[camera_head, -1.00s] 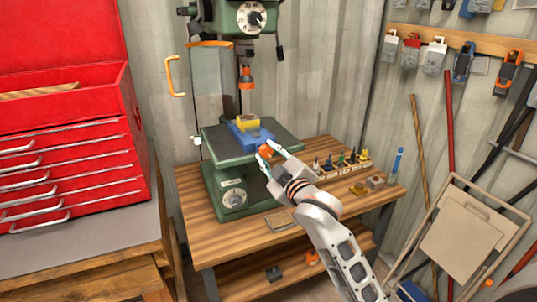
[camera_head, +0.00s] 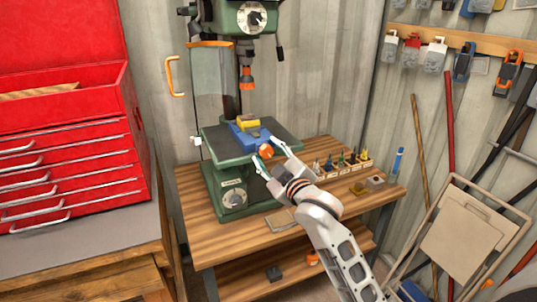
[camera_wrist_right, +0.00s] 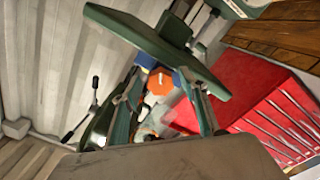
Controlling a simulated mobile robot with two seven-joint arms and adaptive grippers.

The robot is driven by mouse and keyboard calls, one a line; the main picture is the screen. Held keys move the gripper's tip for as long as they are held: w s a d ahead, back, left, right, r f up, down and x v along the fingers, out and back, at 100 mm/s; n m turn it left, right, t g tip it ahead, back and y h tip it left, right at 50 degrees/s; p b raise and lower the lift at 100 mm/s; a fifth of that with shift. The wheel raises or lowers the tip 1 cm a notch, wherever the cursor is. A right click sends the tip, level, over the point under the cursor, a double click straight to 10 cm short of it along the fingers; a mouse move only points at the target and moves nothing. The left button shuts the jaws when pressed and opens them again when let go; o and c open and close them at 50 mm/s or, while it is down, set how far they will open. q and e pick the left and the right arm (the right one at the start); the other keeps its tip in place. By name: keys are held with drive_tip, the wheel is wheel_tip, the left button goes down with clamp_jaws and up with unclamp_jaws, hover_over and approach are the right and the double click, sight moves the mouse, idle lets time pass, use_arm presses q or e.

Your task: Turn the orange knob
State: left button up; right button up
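The orange knob (camera_head: 266,150) is on the near end of a blue vise (camera_head: 249,134) that sits on the green drill press table. A yellow block (camera_head: 248,121) is in the vise. My right gripper (camera_head: 265,149) is at the knob, with one finger on each side of it. In the right wrist view the orange knob (camera_wrist_right: 160,82) shows between the two spread fingers (camera_wrist_right: 164,90), with a gap on both sides. The gripper is open. My left gripper is not in view.
The drill press table (camera_head: 285,136) and the chuck (camera_head: 246,79) are close around the vise. A rack of small bits (camera_head: 342,160) stands on the wooden bench (camera_head: 255,227), right of the gripper. A red tool chest (camera_head: 70,150) is at the left.

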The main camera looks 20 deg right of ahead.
drive_tip(key=shift+s, duration=0.15)
drive_tip(key=s, duration=1.1)
drive_tip(key=shift+s+d, duration=0.2)
drive_tip(key=shift+s, duration=0.15)
drive_tip(key=s+a+f+m+g, duration=0.1)
drive_tip(key=s+f+g, duration=0.15)
drive_tip(key=f, duration=0.85)
drive_tip(key=s+a+f+m+g+y, duration=0.1)
drive_tip(key=s+f, duration=0.3)
drive_tip(key=f, duration=0.6)
drive_tip(key=s+a+f+m+g, duration=0.15)
drive_tip(key=s+f, duration=0.25)
drive_tip(key=f, duration=0.7)
drive_tip(key=s+f+m+g, duration=0.1)
drive_tip(key=s+f+g, duration=0.1)
drive_tip(key=s+f, duration=0.9)
drive_tip(key=shift+f+m+g, duration=0.2)
drive_tip(key=shift+m+g, duration=0.1)
drive_tip(key=shift+m, duration=0.05)
